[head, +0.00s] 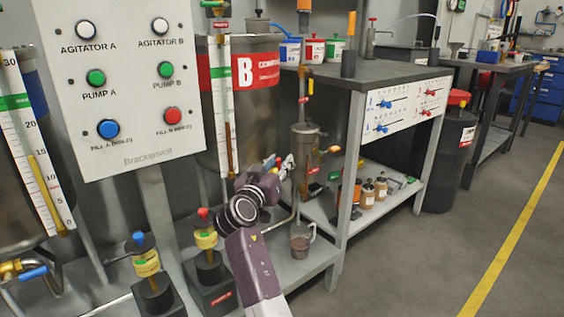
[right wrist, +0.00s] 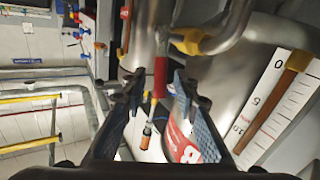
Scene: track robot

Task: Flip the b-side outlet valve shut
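The b-side tank (head: 250,110) is a steel vessel with a red B label. In the right wrist view a red valve handle (right wrist: 160,77) hangs beside a yellow valve body (right wrist: 188,41) on a steel pipe. My right gripper (right wrist: 157,88) is open, with a finger on each side of the red handle; I cannot tell whether either touches it. In the head view my right gripper (head: 281,164) is in front of the tank's lower right, and my wrist hides most of the valve. My left gripper is not in view.
A control panel (head: 125,85) stands at the left. A steel cylinder (head: 306,150) stands close right of my gripper, with a grey bench (head: 370,76) beyond. Two pumps with yellow bands sit low at left. The floor at right is clear.

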